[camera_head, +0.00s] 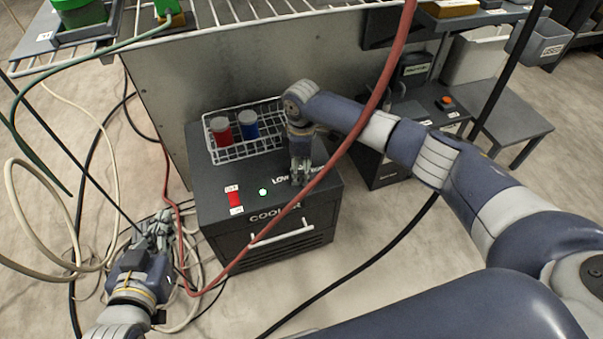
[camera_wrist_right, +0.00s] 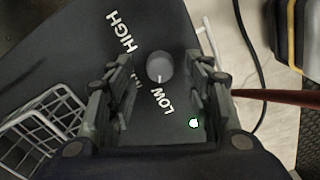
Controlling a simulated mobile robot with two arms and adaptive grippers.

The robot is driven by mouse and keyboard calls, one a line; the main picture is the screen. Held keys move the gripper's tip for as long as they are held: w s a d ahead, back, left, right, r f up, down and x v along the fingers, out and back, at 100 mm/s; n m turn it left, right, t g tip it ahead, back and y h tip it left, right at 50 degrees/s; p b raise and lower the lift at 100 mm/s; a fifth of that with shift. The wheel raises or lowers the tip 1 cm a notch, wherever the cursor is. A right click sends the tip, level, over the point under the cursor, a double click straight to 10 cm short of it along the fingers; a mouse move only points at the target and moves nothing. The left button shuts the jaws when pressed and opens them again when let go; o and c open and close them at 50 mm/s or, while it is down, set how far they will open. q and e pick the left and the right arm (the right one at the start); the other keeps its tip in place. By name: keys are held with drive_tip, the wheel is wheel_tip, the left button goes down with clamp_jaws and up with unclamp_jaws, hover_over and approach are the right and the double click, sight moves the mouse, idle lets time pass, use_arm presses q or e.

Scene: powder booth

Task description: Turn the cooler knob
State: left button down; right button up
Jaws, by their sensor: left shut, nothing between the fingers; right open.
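The cooler (camera_head: 266,218) is a dark box with "COOLER" and a white handle on its front. Its knob (camera_wrist_right: 160,66) is a small grey cylinder on the top panel, with a white mark toward LOW. Labels HIGH and LOW stand beside it in the right wrist view. My right gripper (camera_wrist_right: 160,95) is open, its fingers on either side of the knob and apart from it. In the head view my right gripper (camera_head: 301,178) points down over the cooler top and hides the knob. My left gripper (camera_head: 158,226) is shut and empty, left of the cooler over the floor.
A white wire basket (camera_head: 243,153) with a red and a blue jar stands on the cooler's back; it also shows in the right wrist view (camera_wrist_right: 45,122). A red switch (camera_head: 234,198) and a lit indicator (camera_head: 263,192) are on top. A red hose (camera_head: 345,145) crosses in front.

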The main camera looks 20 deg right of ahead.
use_arm(q)
drive_tip(key=shift+w+d+r+t+h, duration=0.2)
drive_tip(key=shift+r+t, duration=0.1)
drive_tip(key=shift+r, duration=0.2)
drive_tip(key=shift+w+d+r+t+h, duration=0.1)
drive_tip(key=shift+w+r+t, duration=0.15)
drive_tip(key=shift+r, duration=0.25)
drive_tip(key=shift+w+d+r+t+h, duration=0.1)
drive_tip(key=shift+w+r+t, duration=0.05)
drive_tip(key=shift+r+t, duration=0.3)
use_arm(e)
drive_tip(key=shift+f, duration=0.9)
drive_tip(key=c, duration=1.1)
